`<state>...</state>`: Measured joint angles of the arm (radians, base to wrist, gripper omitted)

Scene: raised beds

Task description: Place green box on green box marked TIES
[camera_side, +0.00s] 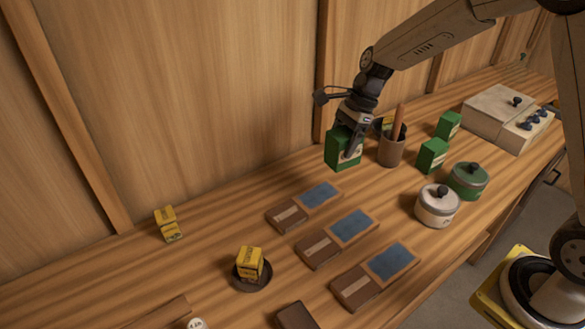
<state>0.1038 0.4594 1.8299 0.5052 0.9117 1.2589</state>
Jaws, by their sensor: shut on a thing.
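My gripper (354,128) is shut on a green box (340,150) and holds it above the wooden bench, left of the brown pot. Two more green boxes stand on the bench to the right: one nearer (432,156) and one farther back (449,125). Both are apart from the held box. Lettering on the green boxes is too small to read, so I cannot tell which is marked TIES. The fingers and wrist hide part of the held box.
A brown pot (391,151) with a stick stands close right of my gripper. Two lidded jars, white (435,211) and green (468,184), stand right. Flat brown cases (319,251) lie below. Yellow boxes (168,224) are left, one (250,261) on a dark saucer (238,281).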

